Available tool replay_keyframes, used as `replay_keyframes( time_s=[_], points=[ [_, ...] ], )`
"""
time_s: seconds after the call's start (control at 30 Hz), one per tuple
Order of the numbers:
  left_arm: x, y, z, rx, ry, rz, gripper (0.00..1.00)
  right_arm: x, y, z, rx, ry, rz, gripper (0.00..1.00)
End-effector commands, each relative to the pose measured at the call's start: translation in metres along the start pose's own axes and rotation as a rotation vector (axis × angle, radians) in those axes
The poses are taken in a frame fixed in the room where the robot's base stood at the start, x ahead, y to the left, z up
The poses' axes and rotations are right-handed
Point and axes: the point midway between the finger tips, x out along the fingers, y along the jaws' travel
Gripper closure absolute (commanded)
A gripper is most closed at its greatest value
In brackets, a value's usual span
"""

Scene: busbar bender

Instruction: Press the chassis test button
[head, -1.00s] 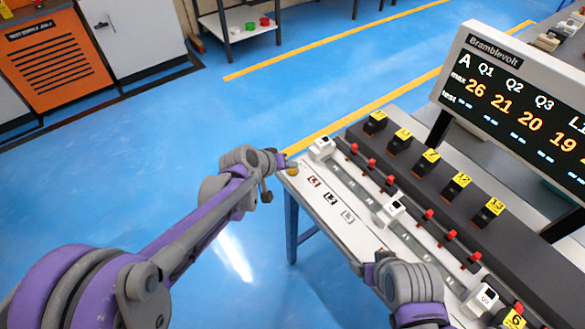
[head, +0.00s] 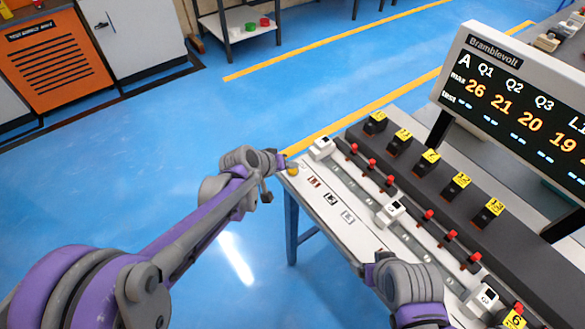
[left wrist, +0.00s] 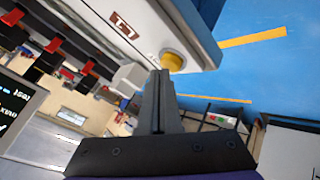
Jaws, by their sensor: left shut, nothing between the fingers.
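The bench panel (head: 325,215) carries a busbar row with white clamps (head: 321,149) and red knobs. Black blocks with yellow tags (head: 430,157) stand behind. A Bramblevolt display (head: 520,100) rises at right; its test row shows dashes. Blue floor (head: 180,150) left of the bench is clear.

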Motion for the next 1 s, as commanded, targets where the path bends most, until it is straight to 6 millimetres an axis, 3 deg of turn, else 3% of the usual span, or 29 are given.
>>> replay_keyframes(
  time_s=[1.0],
  points=[
    [0.0065,-0.0046,0.005,0.0,-0.001,0.0,1.0,0.0064,0.0,0.0047,0.0,-0.003,0.0,0.21]
  ],
)
